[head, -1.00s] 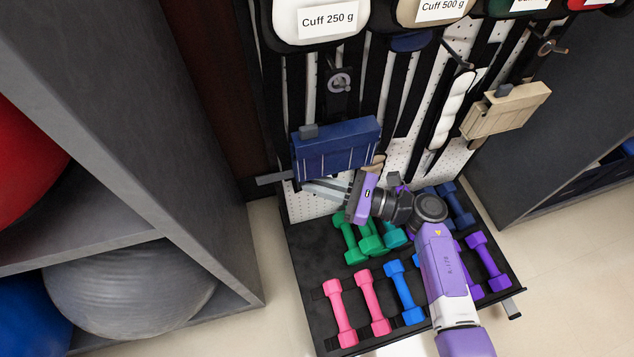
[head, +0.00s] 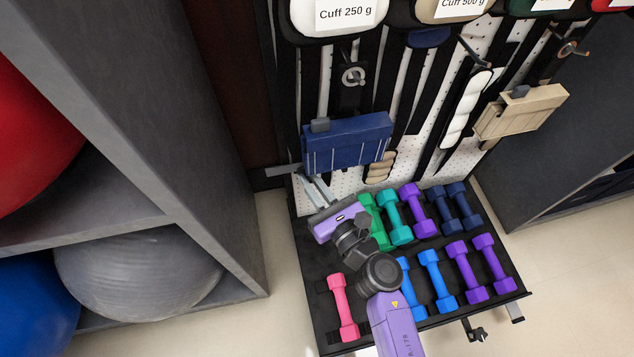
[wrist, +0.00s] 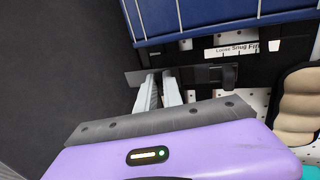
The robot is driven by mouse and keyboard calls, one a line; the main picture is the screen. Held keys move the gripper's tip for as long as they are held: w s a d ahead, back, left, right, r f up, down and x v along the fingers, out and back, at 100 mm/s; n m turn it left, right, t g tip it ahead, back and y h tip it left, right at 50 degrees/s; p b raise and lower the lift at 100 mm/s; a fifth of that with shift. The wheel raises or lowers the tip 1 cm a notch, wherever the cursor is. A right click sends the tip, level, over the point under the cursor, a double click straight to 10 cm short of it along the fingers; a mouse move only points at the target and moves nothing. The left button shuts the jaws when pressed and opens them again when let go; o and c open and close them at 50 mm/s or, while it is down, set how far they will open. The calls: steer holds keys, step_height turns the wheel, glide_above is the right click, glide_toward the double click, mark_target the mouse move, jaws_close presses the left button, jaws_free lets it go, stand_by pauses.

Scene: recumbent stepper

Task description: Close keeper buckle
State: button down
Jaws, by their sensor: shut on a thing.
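A blue cuff (head: 346,142) hangs on the pegboard and also fills the top of the wrist view (wrist: 220,12). The bar's left end also sticks out left of the cuff in the head view (head: 283,171). My gripper (wrist: 160,78) has its pale fingers close together at the bar's left part. The exact contact at the fingertips is hidden.
A black tray (head: 310,268) with several coloured dumbbells lies below my arm. A grey shelf (head: 215,170) with exercise balls stands left. Beige pads (wrist: 299,105) hang right of the buckle. A wooden-coloured cuff (head: 522,110) hangs farther right.

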steer(key=m+h+b, duration=0.1)
steer(key=a+m+t+h+b, duration=0.1)
steer(key=h+b, duration=0.1)
steer(key=a+m+t+h+b, duration=0.1)
steer(key=h+b, duration=0.1)
steer(key=shift+w+m, duration=0.25)
steer(key=shift+m, duration=0.05)
steer(key=shift+d, duration=0.1)
steer(key=c, duration=1.5)
jaws_free()
steer(key=v, duration=0.8)
